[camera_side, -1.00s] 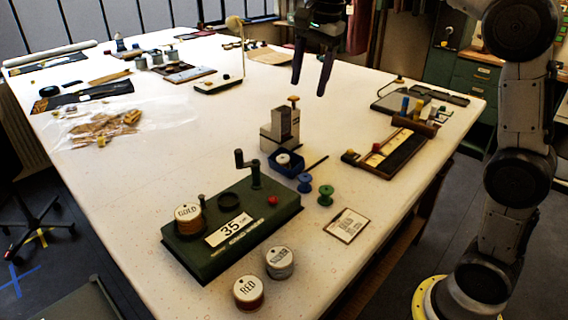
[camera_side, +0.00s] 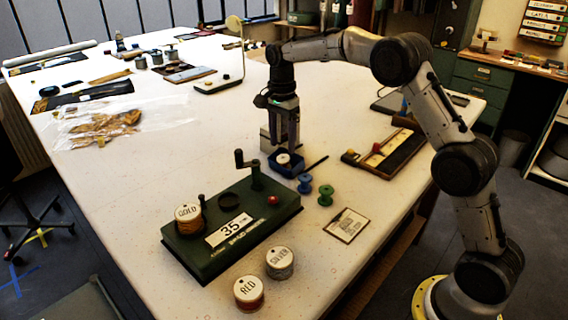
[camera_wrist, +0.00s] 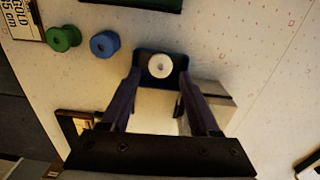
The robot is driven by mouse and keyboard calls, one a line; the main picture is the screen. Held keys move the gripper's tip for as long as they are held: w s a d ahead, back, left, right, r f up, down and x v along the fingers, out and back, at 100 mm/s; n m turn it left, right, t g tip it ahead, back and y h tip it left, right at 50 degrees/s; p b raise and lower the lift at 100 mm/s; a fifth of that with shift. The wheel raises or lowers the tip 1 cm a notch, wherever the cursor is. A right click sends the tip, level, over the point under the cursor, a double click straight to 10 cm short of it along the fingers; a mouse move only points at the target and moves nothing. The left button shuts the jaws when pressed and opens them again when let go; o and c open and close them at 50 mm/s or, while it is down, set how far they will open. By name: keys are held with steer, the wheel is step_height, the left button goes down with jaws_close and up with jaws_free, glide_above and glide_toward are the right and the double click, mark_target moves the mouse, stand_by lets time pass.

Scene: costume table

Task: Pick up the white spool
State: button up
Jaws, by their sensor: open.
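The white spool (camera_side: 283,158) sits in a small dark blue open tray (camera_side: 290,172) near the middle of the table. In the wrist view the spool (camera_wrist: 159,66) shows its round white top with a dark centre hole, inside the tray (camera_wrist: 178,61). My gripper (camera_side: 284,147) points down just above the tray, with its jaws apart. In the wrist view the fingers of my gripper (camera_wrist: 160,80) flank the tray area, and the spool lies between their tips in the picture. The exact height of the tips above the spool is hard to tell.
A blue spool (camera_side: 305,183) and a green spool (camera_side: 326,195) stand near the tray. A green crank device (camera_side: 235,222) with a gold spool (camera_side: 188,218) is in front. A grey block (camera_side: 266,139) stands right behind my gripper. A wooden tray (camera_side: 385,155) lies to the right.

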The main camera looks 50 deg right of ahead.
mark_target(283, 157)
steer(key=shift+d+f, duration=0.2)
steer(key=shift+f, duration=3)
jaws_close()
steer(key=shift+r, duration=0.1)
steer(key=shift+r, duration=0.4)
step_height(283, 157, up, 2)
steer(key=shift+r, duration=0.1)
steer(key=s+a+r, duration=0.1)
steer(key=s+r, duration=0.9)
steer(key=s, duration=0.4)
steer(key=shift+a, duration=0.35)
